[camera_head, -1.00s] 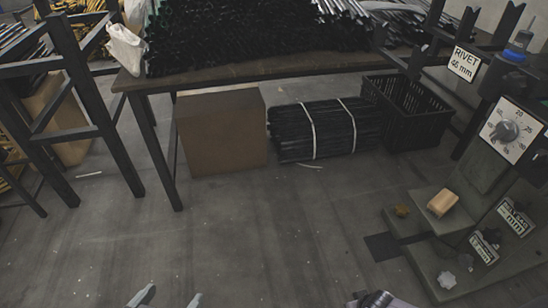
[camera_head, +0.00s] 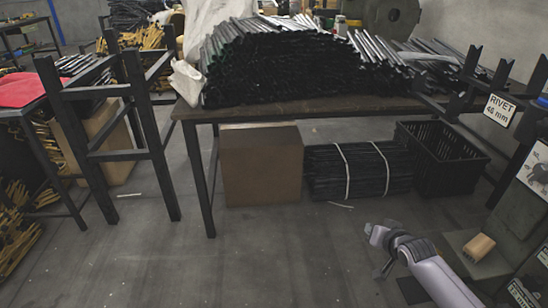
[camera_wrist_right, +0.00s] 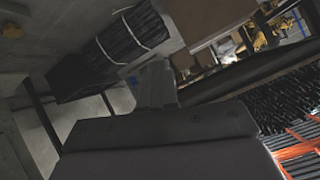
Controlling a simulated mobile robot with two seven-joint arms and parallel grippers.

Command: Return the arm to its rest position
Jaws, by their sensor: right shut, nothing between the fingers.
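My right arm comes in from the lower right of the head view. Its gripper (camera_head: 385,268) is shut and empty, held above the floor beside the press. The fingers are small and partly hidden by the wrist there. In the right wrist view the closed fingers (camera_wrist_right: 153,84) show against the floor and stacked goods, with nothing between them. My left gripper is out of view.
A rivet press (camera_head: 517,225) with a tan block (camera_head: 479,247) stands close to my right arm. A table (camera_head: 300,108) carries black tubes. A carton (camera_head: 260,165), a strapped bundle (camera_head: 330,172) and a black crate (camera_head: 440,160) lie beneath. The floor in front is clear.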

